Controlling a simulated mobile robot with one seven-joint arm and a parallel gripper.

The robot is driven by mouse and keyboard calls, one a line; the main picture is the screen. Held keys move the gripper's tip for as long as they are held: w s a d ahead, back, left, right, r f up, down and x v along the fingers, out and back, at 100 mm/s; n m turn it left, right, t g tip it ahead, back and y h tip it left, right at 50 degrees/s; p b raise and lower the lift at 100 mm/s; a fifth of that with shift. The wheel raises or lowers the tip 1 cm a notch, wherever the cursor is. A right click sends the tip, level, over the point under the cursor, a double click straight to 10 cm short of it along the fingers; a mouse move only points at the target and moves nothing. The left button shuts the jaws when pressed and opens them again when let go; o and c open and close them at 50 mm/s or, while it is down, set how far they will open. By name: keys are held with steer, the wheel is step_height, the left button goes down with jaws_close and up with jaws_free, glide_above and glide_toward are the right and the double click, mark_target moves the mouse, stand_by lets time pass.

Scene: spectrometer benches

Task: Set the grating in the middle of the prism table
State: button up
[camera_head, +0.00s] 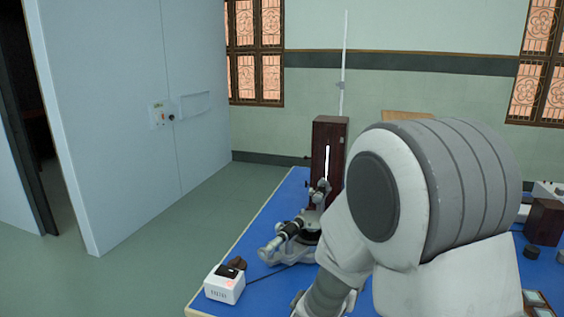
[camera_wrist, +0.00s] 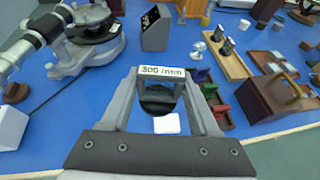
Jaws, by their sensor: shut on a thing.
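My gripper (camera_wrist: 162,88) is shut on the grating (camera_wrist: 162,71), a small framed piece with a white label reading "300 /mm". The grating is upright between the fingertips, above the blue bench. The spectrometer stands at the upper left of the wrist view, with its black round disc (camera_wrist: 97,32) and a telescope tube (camera_wrist: 45,32). The prism table seems to be at the top of that instrument, but I cannot make it out clearly. The grating is apart from the instrument, to its right. In the head view the spectrometer (camera_head: 290,232) shows left of my arm, which hides my gripper and the grating.
A white box (camera_head: 225,284) stands at the bench's front left corner. A tall dark wooden lamp housing (camera_head: 328,150) stands behind the spectrometer. In the wrist view, a grey block (camera_wrist: 155,28), a wooden rack (camera_wrist: 225,60) and a wooden box (camera_wrist: 270,97) stand nearby.

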steer(key=shift+n+t+y, duration=0.5)
steer(key=shift+n+y, duration=0.4)
steer(key=r+p, duration=0.1)
steer(key=r, duration=0.3)
steer(key=r+p, duration=0.1)
steer(key=shift+a+r+p, duration=0.25)
steer(key=shift+r+p, duration=0.1)
steer(key=shift+r, duration=0.05)
steer(key=shift+a+r+n+y+p, duration=0.25)
steer(key=shift+r+n+y+p, duration=0.05)
steer(key=shift+r, duration=0.25)
steer(key=shift+w, duration=0.1)
